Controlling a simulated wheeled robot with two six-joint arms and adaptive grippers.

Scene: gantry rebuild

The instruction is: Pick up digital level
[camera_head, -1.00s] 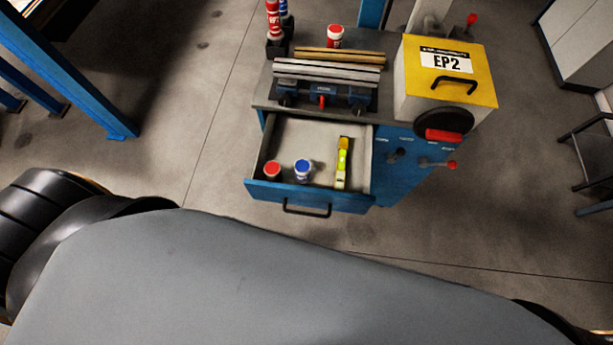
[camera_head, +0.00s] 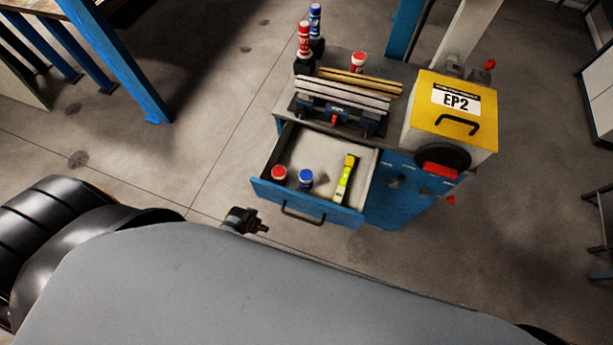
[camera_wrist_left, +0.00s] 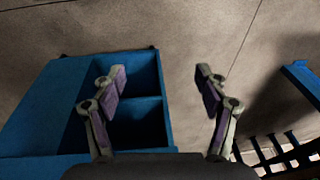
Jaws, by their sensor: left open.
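The digital level (camera_head: 346,180), a yellow-green bar with a dark end, lies in the open drawer (camera_head: 310,211) of the blue machine stand, at the right side of the drawer. My left gripper (camera_wrist_left: 160,74) is open and empty in the left wrist view. The level does not show in that view. A dark gripper-like part (camera_head: 241,221) shows left of the drawer front in the head view, apart from the level; I cannot tell its finger state there. My right gripper is not recognisable in view.
A red-capped jar (camera_head: 279,175) and a blue-capped jar (camera_head: 306,179) stand left of the level in the drawer. A yellow EP2 box (camera_head: 471,93) and metal bars (camera_head: 343,96) sit above. A blue box with compartments (camera_wrist_left: 146,125) lies under the left gripper. Floor is clear left of the stand.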

